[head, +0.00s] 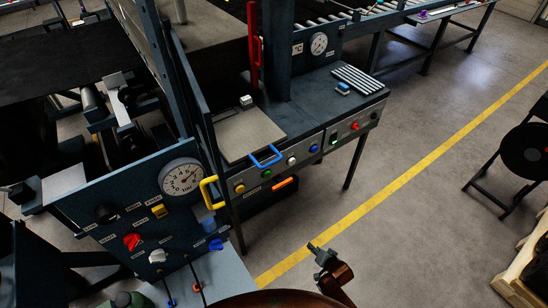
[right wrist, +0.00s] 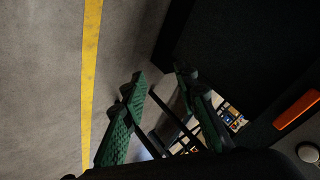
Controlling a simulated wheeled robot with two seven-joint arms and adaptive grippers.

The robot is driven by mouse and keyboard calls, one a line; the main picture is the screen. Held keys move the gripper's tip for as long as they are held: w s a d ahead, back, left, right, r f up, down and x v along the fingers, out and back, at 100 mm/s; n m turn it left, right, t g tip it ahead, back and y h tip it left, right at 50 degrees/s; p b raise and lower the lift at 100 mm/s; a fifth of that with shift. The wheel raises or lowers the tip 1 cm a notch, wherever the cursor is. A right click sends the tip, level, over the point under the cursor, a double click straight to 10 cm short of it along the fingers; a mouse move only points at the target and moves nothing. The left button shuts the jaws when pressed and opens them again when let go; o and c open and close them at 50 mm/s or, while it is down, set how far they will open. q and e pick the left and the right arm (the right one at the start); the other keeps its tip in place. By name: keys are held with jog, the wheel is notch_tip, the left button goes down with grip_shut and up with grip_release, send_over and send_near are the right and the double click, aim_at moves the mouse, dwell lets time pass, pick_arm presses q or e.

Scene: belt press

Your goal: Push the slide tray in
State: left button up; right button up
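The slide tray (head: 250,132) is a flat beige plate on the dark bench, with a blue bar handle (head: 267,157) at its front edge. The handle sticks out over the front panel. A small pale block (head: 246,100) sits at the tray's back end. My right gripper (head: 322,252) is in front of the bench, over the floor near the yellow line and apart from the handle. In the right wrist view its two green fingers (right wrist: 160,80) stand apart with nothing between them. The tray is not clearly visible in that view. My left gripper is not visible.
An orange handle (head: 285,183) on a black box below the bench also shows in the right wrist view (right wrist: 297,107). Coloured buttons line the front panel (head: 290,162). A gauge panel with a yellow handle (head: 209,193) stands left.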

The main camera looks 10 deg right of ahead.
jog(key=w+a+r+m+t+y+p, duration=0.1)
jog(key=w+a+r, duration=0.1)
jog(key=w+r, duration=0.35)
jog(key=w+a+r+m+t+p, duration=0.1)
jog(key=w+r, duration=0.1)
jog(key=r, duration=0.6)
jog(key=w+a+r+m+t+y+p, duration=0.1)
jog(key=w+a+r, duration=0.15)
jog(key=r, duration=0.35)
jog(key=m+t+y+p, duration=0.2)
jog(key=m+y+p, duration=0.1)
send_near(273, 163)
jog(key=x, duration=1)
jog(key=shift+w+a+f, duration=0.1)
jog(key=shift+w+f, duration=0.1)
jog(key=shift+w, duration=0.15)
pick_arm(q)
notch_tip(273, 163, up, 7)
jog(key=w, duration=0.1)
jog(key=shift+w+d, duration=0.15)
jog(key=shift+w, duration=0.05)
pick_arm(e)
jog(key=shift+c, duration=0.6)
grip_shut()
jog(key=shift+h, duration=0.3)
